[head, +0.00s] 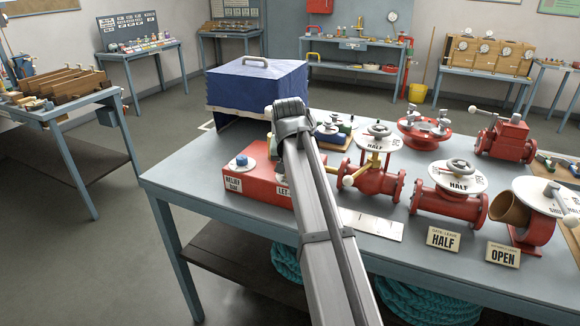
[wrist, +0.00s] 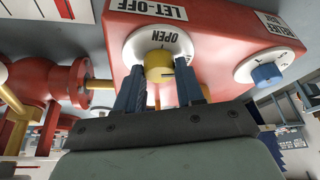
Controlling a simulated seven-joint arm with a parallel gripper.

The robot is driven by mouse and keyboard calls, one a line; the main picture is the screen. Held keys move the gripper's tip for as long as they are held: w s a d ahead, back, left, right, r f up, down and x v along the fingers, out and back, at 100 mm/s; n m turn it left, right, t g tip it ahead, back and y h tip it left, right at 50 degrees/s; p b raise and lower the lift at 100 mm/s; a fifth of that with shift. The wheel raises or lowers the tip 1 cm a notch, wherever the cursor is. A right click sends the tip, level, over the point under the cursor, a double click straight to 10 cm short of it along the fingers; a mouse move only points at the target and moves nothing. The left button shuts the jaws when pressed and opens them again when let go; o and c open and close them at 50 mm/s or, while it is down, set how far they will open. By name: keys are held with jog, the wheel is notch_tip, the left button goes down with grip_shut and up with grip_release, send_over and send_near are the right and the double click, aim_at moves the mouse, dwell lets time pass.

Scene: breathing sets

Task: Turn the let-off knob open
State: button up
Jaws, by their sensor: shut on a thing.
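The let-off knob (wrist: 158,66) is a yellow knob on a white round dial (wrist: 138,45) marked OPEN, under a LET-OFF label on the red box. In the wrist view it sits between the blue-grey fingers of my gripper (wrist: 159,80), which are shut on it. A dark mark shows on the knob's face. In the head view the red box (head: 255,190) stands on the table, and my arm hides the let-off knob and my fingertips. The LET-OFF label there is partly covered.
A blue relief knob (wrist: 267,72) sits beside the let-off dial. Red valves, one being the handwheel valve (head: 450,200), stand to the right on the table (head: 195,185). A blue covered case (head: 255,85) stands behind the box. A metal plate (head: 372,224) lies near the front.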

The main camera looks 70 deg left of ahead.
jog(key=n+g, duration=0.1)
jog(key=n, duration=0.3)
jog(key=shift+w+g+y, duration=0.15)
jog(key=shift+g+y, duration=0.15)
jog(key=shift+g, duration=0.1)
jog(key=n+g, duration=0.1)
jog(key=n, duration=0.3)
jog(key=shift+w, duration=0.1)
jog(key=n+g, duration=0.1)
jog(key=n, duration=0.1)
jog(key=n+h, duration=0.1)
jog(key=n, duration=0.1)
jog(key=shift+w+a+g, duration=0.1)
jog(key=shift+g, duration=0.3)
jog(key=shift+n+g+h, duration=0.4)
jog(key=shift+n+h, duration=0.1)
jog(key=shift+n, duration=1.2)
jog(key=o, duration=1)
jog(key=shift+o, duration=0.2)
jog(key=shift+r, duration=0.15)
jog(key=v, duration=1.3)
jog(key=shift+w+r, duration=0.2)
jog(key=shift+r, duration=0.05)
